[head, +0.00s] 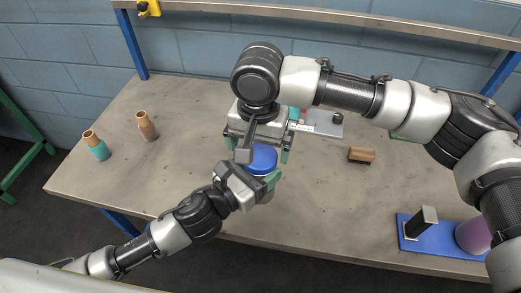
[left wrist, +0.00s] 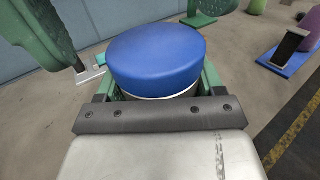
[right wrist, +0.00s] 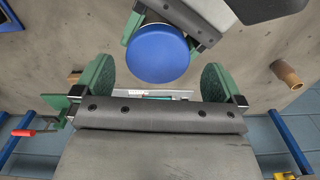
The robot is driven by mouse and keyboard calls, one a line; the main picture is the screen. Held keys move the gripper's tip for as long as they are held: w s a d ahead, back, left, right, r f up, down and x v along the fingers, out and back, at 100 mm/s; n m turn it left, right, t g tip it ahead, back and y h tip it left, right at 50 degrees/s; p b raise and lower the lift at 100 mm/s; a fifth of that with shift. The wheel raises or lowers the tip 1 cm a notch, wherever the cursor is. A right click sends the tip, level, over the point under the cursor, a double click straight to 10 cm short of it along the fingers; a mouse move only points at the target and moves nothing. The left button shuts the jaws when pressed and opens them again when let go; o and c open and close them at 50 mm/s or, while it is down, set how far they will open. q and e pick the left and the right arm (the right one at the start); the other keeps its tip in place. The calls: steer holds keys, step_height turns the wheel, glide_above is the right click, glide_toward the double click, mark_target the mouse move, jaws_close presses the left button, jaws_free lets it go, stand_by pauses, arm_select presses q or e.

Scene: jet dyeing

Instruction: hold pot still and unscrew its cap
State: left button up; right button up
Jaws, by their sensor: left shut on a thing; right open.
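The pot has a round blue cap (head: 263,158) and stands near the middle of the table. In the left wrist view the blue cap (left wrist: 157,60) sits on a metallic pot body (left wrist: 160,96), mostly hidden below it. My left gripper (head: 256,182) is shut on the pot body, under the cap. My right gripper (head: 258,150) is open, pointing down over the cap from above. In the right wrist view the cap (right wrist: 157,53) lies beyond and between the spread green fingers of my right gripper (right wrist: 156,78), and neither finger appears to touch it.
Two cones with wooden tops, one teal (head: 98,149) and one brown (head: 147,127), stand on the table (head: 190,100) at the left. A brown block (head: 361,155) lies to the right. A blue-based stand (head: 425,232) and a purple cylinder (head: 473,237) are at front right.

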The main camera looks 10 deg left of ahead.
mark_target(260, 178)
steer(key=shift+r, duration=0.95)
steer(key=shift+c, duration=0.4)
step_height(260, 178, up, 3)
steer(key=m, duration=0.3)
steer(key=shift+r, duration=0.1)
steer(key=shift+d+f, duration=0.1)
steer(key=shift+f, duration=3.75)
steer(key=shift+c, duration=0.4)
steer(key=c, duration=0.8)
steer(key=n, duration=0.3)
steer(key=shift+c, duration=0.2)
